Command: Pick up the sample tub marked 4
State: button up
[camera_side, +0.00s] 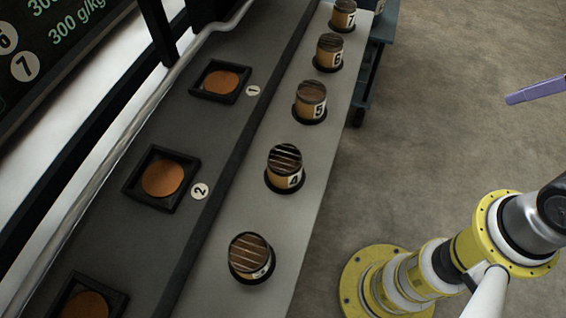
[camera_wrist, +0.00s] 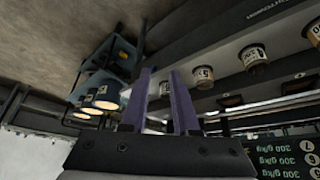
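The sample tub marked 4 (camera_side: 284,161) stands upright in a dark ring on the light grey shelf in the side view. It is tan, with a dark striped top and a pale label. In the wrist view, a tub (camera_wrist: 252,58) at upper right may be the same one; its label is too small to be sure. My gripper (camera_wrist: 160,76) shows two purple fingers spread apart with nothing between them. In the side view a purple finger (camera_side: 535,90) enters at the right edge, well away from the tubs and over the floor.
Another tub (camera_side: 250,256) stands in front. Black square trays with orange discs, such as tray 2 (camera_side: 142,197), lie left. A blue cart (camera_side: 372,62) stands beside the shelf.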

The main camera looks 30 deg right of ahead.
jog(key=o, duration=1.1)
jog(key=shift+c, duration=0.2)
